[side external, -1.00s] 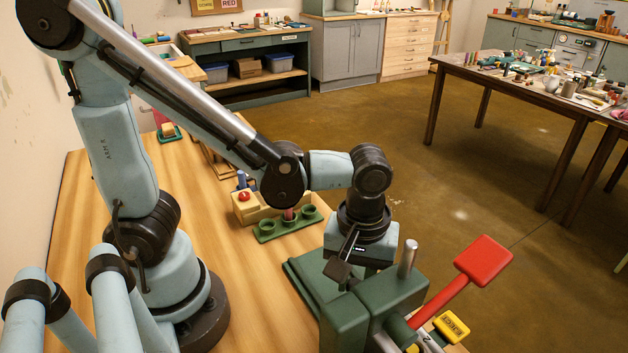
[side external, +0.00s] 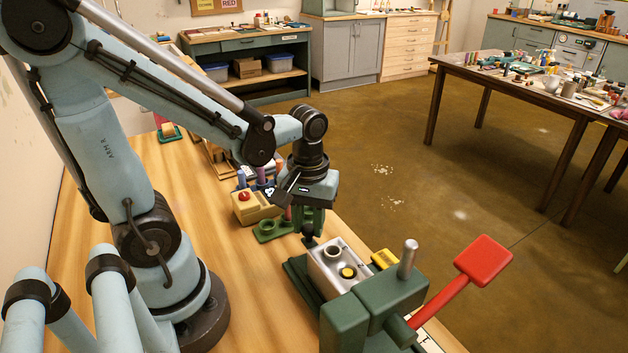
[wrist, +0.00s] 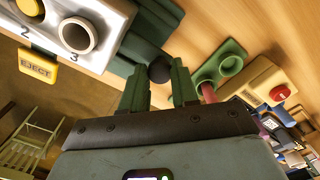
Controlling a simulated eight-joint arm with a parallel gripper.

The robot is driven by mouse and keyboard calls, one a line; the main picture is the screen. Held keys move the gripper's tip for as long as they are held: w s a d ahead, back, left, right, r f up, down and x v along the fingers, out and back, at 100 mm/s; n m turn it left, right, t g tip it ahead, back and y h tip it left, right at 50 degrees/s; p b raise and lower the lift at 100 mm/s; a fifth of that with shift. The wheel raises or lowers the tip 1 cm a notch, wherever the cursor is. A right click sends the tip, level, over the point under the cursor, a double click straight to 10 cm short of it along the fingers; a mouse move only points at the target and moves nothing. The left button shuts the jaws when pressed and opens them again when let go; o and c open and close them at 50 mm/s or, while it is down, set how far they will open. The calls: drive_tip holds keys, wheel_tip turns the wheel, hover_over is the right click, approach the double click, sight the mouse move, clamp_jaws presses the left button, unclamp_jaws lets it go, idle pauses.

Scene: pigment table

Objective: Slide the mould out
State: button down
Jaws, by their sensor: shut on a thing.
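The mould (side external: 338,262) is a pale metal block on the green bed of the press (side external: 385,306). Much of it stands out from the press body. It shows an open hole and a hole with yellow in it; the wrist view shows the mould (wrist: 97,14) with the numbers 2 and 3 beside these. A yellow EJECT tag (wrist: 37,67) hangs at its side. My gripper (side external: 308,229) is at the mould's outer end. In the wrist view, my green fingers (wrist: 160,82) are shut on the mould's dark round knob (wrist: 160,71).
A green holder with cups (side external: 268,232) and a cream box with a red button (side external: 250,204) stand close behind my gripper. The press has a red-ended lever (side external: 482,260) at right. Bare wooden table (side external: 190,200) lies to the left.

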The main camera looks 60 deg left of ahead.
drive_tip(key=shift+a, duration=1.35)
drive_tip(key=c, duration=0.9)
unclamp_jaws()
drive_tip(key=shift+o, duration=0.2)
wheel_tip(320, 180, up, 12)
drive_tip(key=w+d+f+m+t, duration=0.3)
drive_tip(key=d+f+m+t, duration=0.1)
drive_tip(key=m+t, duration=0.3)
drive_tip(key=shift+w+d+m, duration=0.25)
drive_tip(key=shift+d+m, duration=0.4)
drive_tip(key=shift+m, duration=0.35)
